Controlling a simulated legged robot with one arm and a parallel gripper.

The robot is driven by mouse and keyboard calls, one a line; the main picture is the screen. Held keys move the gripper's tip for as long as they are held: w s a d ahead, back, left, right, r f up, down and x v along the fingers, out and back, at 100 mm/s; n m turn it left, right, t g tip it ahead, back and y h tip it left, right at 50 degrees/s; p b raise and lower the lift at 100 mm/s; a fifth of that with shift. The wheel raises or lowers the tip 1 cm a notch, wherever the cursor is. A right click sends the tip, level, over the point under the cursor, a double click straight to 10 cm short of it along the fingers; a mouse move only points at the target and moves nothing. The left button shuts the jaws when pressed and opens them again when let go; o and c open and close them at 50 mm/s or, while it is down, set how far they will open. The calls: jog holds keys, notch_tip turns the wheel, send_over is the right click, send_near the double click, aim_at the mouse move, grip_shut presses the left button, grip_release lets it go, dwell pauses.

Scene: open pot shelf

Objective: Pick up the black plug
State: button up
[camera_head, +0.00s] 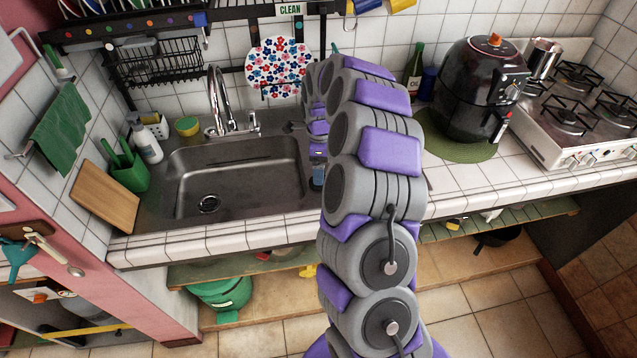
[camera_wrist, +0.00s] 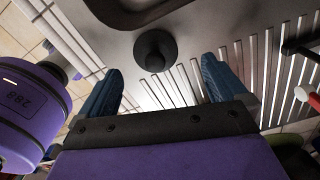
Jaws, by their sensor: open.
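The black plug (camera_wrist: 155,50) shows in the wrist view. It is a round, dark stopper standing on the grooved metal drainboard (camera_wrist: 180,86), close to the sink basin's edge. My gripper (camera_wrist: 160,84) is open and empty, with its two blue fingers spread to the left and right. The plug lies in line with the gap between them, a little past the fingertips. No finger appears to touch it. In the head view my arm hides the drainboard area, and I cannot make out the plug there.
The sink basin (camera_head: 232,180) with its tall faucet (camera_head: 217,100) lies left of my arm. A black air fryer (camera_head: 483,88) stands on a green mat to the right, beside the stove (camera_head: 572,120). A green bottle (camera_head: 414,72) stands at the back wall.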

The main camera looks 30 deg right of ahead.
jog(key=shift+s+d+f, duration=0.1)
jog(key=shift+d+f, duration=0.15)
jog(key=shift+f, duration=0.25)
jog(key=f+b, duration=0.1)
jog(key=f, duration=0.1)
jog(key=a+f, duration=0.1)
jog(key=f, duration=0.1)
jog(key=shift+s+a+f+b, duration=0.15)
jog(key=shift+b, duration=0.2)
jog(key=shift+d, duration=0.45)
jog(key=c, duration=0.5)
jog(key=shift+a, duration=0.3)
jog(key=c, duration=0.6)
jog(key=shift+c, duration=0.2)
jog(key=shift+d, duration=0.1)
